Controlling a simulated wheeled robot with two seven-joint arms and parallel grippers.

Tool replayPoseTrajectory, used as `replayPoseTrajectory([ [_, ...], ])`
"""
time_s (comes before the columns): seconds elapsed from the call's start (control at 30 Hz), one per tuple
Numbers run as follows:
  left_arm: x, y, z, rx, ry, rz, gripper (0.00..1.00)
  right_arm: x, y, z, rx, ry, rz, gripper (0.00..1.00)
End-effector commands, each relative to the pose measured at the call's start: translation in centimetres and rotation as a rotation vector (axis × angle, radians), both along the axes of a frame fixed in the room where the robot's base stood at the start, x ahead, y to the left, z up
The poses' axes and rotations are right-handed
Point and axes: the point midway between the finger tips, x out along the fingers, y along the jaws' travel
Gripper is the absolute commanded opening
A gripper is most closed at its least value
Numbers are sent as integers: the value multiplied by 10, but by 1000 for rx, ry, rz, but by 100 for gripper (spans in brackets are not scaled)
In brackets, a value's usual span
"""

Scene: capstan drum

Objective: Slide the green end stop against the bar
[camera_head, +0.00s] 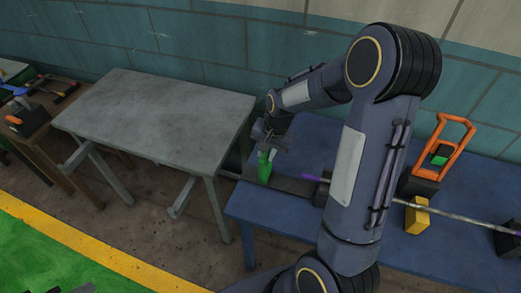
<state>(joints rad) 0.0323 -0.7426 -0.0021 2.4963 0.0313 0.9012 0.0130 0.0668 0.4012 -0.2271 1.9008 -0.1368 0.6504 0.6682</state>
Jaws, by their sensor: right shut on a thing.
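The green end stop (264,169) stands at the left end of the blue table, on a dark plate. My right gripper (270,146) is just above it, its fingers shut on the upper part of the end stop. The bar (452,213) is a long grey rod lying across the blue table, with a purple section (313,177) near its left end. A gap shows between the end stop and that left end. My right arm hides part of the bar in the middle. My left gripper is not in view.
The blue table (278,214) also holds a yellow block (417,215) under the bar and an orange frame (440,158) at the right. A bare grey table (160,112) stands to the left. A brown bench (50,135) with tools is at the far left.

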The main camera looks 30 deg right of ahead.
Motion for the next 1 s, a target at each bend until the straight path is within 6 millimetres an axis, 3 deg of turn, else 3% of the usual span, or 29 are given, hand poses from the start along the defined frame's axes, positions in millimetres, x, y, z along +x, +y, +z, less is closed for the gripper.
replayPoseTrajectory([
  [0.2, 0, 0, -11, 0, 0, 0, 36, -50, -45, -1, -1, -2, -15, 0],
  [0.4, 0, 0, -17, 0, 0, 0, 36, -83, -73, -1, -1, -3, -12, 0],
  [0.83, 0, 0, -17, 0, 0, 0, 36, -92, -79, 1, -2, -2, -6, 0],
  [0.87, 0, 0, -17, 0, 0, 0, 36, -92, -79, 1, -2, -2, -6, 25],
  [1.0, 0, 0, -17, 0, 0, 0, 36, -91, -79, 0, -2, -1, -5, 41],
])
